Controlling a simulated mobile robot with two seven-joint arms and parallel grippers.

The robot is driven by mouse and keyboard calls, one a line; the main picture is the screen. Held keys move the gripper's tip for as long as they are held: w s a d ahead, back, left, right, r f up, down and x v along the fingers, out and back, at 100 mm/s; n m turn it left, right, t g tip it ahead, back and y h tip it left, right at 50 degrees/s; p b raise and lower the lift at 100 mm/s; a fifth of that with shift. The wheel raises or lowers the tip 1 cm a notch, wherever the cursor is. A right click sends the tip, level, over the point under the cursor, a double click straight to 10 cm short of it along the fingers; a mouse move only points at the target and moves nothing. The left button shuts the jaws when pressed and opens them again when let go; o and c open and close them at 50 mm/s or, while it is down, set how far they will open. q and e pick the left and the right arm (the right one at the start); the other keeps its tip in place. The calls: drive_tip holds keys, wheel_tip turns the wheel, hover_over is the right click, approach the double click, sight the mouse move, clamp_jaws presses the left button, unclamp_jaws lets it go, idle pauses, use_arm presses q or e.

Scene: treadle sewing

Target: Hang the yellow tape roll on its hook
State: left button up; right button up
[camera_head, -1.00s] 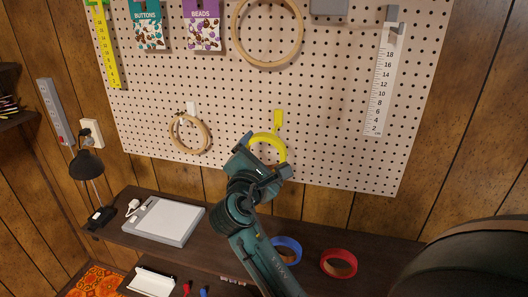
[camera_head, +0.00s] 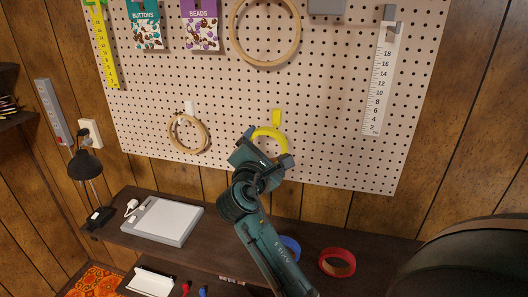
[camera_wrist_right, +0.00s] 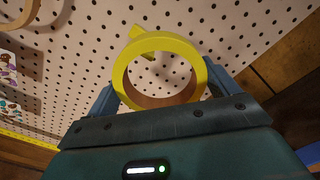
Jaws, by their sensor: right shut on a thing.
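The yellow tape roll (camera_head: 270,132) is held up in front of the pegboard by my right gripper (camera_head: 266,147). In the right wrist view, the roll (camera_wrist_right: 198,64) sits between the two fingers, its open hole facing the camera. The yellow hook (camera_head: 277,116) is on the pegboard just above the roll, and the roll's top edge overlaps its lower end in the head view. In the wrist view, the hook (camera_wrist_right: 138,37) shows behind the roll's upper left rim. I cannot tell whether they touch. My left gripper is not in view.
A wooden hoop (camera_head: 187,134) hangs left of the roll, a larger hoop (camera_head: 265,35) above. A ruler (camera_head: 381,80) hangs to the right. On the desk (camera_head: 213,250) below are a blue roll (camera_head: 290,247), a red roll (camera_head: 337,262) and a lamp (camera_head: 85,163).

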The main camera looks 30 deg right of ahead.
drive_tip(key=x, duration=0.6)
drive_tip(key=shift+w+d, duration=0.25)
idle(0.4)
drive_tip(key=shift+f+b, duration=0.3)
drive_tip(key=shift+f, duration=0.6)
idle(0.4)
drive_tip(key=o, duration=0.8)
drive_tip(key=b+v, duration=0.2)
drive_tip(key=v, duration=1.1)
drive_tip(key=shift+s, duration=0.1)
